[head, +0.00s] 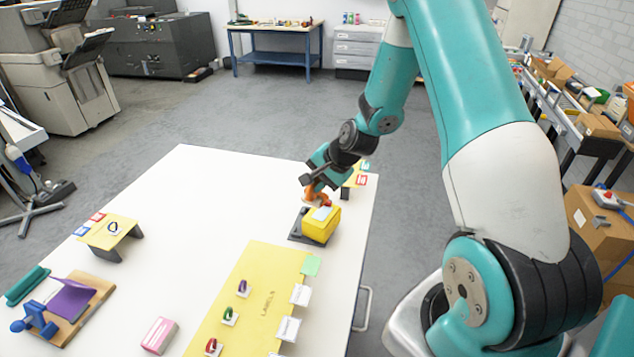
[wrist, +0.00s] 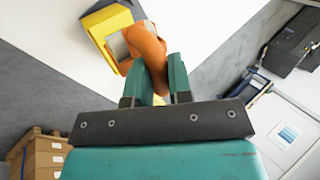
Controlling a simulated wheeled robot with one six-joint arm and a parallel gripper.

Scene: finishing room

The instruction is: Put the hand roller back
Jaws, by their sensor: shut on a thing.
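My gripper (head: 314,184) is over the right side of the white table. It is shut on an orange object, apparently the hand roller (head: 318,196), just above a yellow box (head: 320,226) on a dark base. In the wrist view the orange hand roller (wrist: 146,42) sits at the teal fingers (wrist: 160,76), beside the yellow box (wrist: 104,30). I cannot tell whether the roller touches the box. Its far end is partly hidden.
The white table (head: 190,190) holds a yellow stand (head: 108,231) at left, a yellow labels mat (head: 262,290), a pink block (head: 159,335) and a wooden board (head: 85,312) with purple and blue items. Another small stand (head: 361,180) is behind my gripper. The table's middle is clear.

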